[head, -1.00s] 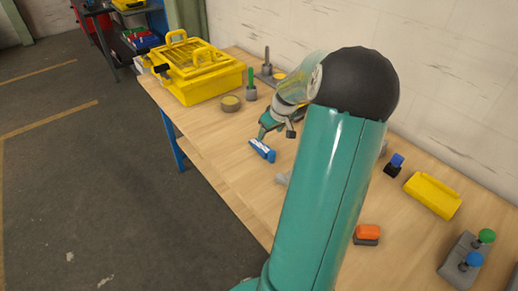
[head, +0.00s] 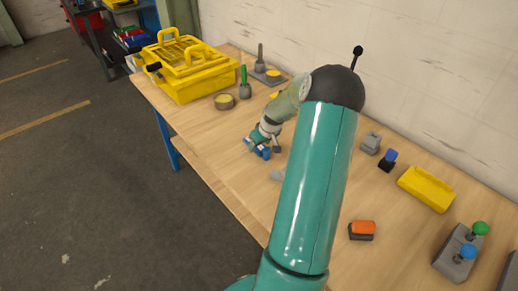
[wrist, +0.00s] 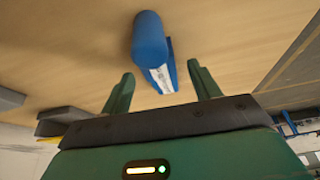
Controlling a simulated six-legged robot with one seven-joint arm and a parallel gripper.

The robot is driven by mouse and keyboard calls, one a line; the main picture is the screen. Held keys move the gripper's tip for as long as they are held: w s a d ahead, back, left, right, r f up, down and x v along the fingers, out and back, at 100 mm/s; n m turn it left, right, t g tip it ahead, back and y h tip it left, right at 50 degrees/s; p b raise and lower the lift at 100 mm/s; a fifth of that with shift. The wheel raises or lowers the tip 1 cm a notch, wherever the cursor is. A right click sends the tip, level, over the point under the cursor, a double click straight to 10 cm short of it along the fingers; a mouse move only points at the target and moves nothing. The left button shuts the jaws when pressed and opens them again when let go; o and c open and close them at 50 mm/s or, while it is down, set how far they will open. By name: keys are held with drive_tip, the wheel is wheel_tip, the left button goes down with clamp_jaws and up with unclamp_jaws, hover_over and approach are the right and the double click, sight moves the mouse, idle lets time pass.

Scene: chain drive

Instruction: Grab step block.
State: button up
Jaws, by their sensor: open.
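The step block (head: 264,153) is a blue piece with a white label, lying on the wooden table in the middle of the head view, partly hidden by my gripper (head: 260,144). In the wrist view the step block (wrist: 150,42) shows a thick rounded blue part and a narrower part with the label. My gripper (wrist: 156,75) is open and empty. Its two green fingers stand to either side of the labelled end of the block, with a gap on both sides. I cannot tell how high the fingertips are above the table.
A small grey piece (head: 278,175) lies near the block. An orange-topped block (head: 362,230), a yellow tray (head: 426,188) and a knobbed grey base (head: 455,254) stand to the right.

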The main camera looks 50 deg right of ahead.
drive_tip(key=shift+w+f, duration=0.2)
drive_tip(key=shift+f, duration=0.4)
drive_tip(key=c, duration=1.3)
drive_tip(key=shift+r, duration=0.1)
